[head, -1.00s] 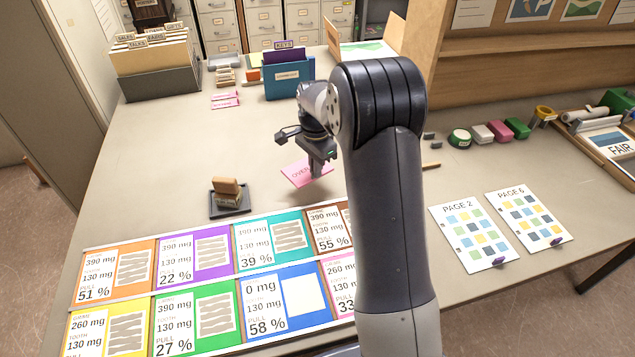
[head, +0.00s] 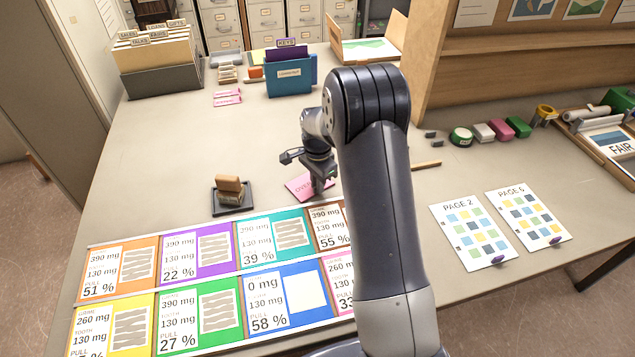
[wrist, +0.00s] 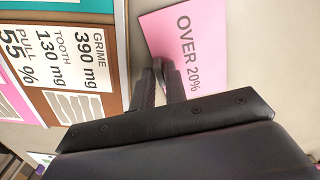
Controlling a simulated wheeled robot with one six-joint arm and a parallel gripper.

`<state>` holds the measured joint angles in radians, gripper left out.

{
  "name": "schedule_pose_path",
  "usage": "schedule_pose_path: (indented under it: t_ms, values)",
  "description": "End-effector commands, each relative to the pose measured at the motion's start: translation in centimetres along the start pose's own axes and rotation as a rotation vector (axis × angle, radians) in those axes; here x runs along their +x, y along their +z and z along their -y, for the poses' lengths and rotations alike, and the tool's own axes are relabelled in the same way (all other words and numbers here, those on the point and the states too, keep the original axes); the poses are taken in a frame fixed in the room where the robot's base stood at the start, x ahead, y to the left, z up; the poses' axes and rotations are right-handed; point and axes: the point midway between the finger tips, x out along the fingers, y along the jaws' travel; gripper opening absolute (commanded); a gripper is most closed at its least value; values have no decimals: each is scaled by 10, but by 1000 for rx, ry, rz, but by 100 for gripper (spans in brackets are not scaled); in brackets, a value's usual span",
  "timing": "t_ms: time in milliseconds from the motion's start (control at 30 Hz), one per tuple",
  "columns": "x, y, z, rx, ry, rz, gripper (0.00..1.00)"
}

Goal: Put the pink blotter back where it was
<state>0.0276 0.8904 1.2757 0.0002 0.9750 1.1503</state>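The pink blotter (head: 299,188) is a flat pink card printed "OVER 20%" in the wrist view (wrist: 205,40). It appears over the clear table behind the row of coloured cards. My gripper (head: 319,188) points down at the blotter's edge. In the wrist view its two fingers (wrist: 162,66) are close together at that edge and appear shut on it. I cannot tell whether the blotter touches the table. My arm hides part of the table to the right.
Coloured cards (head: 203,250) fill a tray along the front. A wooden block on a dark pad (head: 231,209) stands left of the blotter. A blue holder (head: 289,82), pink slips (head: 227,101) and file box (head: 160,80) are behind. Page sheets (head: 475,235) lie right.

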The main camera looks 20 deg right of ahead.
Motion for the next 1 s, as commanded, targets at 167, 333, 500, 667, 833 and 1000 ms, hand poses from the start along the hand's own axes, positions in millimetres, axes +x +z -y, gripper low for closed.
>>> schedule_pose_path:
  t_ms: [167, 333, 500, 667, 833, 1000]
  values:
    - [0, 0, 0, 0, 0, 0, 28]
    - [-1, 0, 0, 0, 0, 0, 28]
    - [-6, 0, 0, 0, -1, 0, 28]
    - [-31, -1, 1, 0, -6, -3, 28]
    - [-70, 0, 1, 0, -6, -3, 28]
    - [-101, 0, 1, 0, -4, -2, 28]
